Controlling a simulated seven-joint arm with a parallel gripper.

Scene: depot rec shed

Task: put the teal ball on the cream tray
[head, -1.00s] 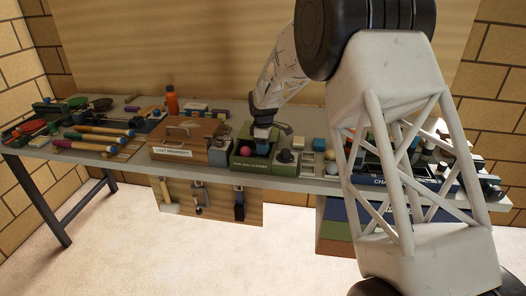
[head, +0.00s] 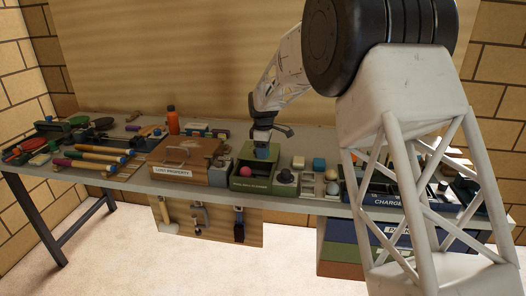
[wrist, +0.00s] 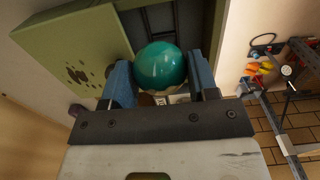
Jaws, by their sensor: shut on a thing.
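My gripper (wrist: 160,85) is shut on the teal ball (wrist: 161,66), which sits between its two blue fingers in the wrist view. In the head view my gripper (head: 262,152) points down at the open green box (head: 262,187) on the bench, its fingertips around the height of the rim.
A pink-red ball (head: 245,170) is at the green box's left part. Tools crowd the bench's left end.

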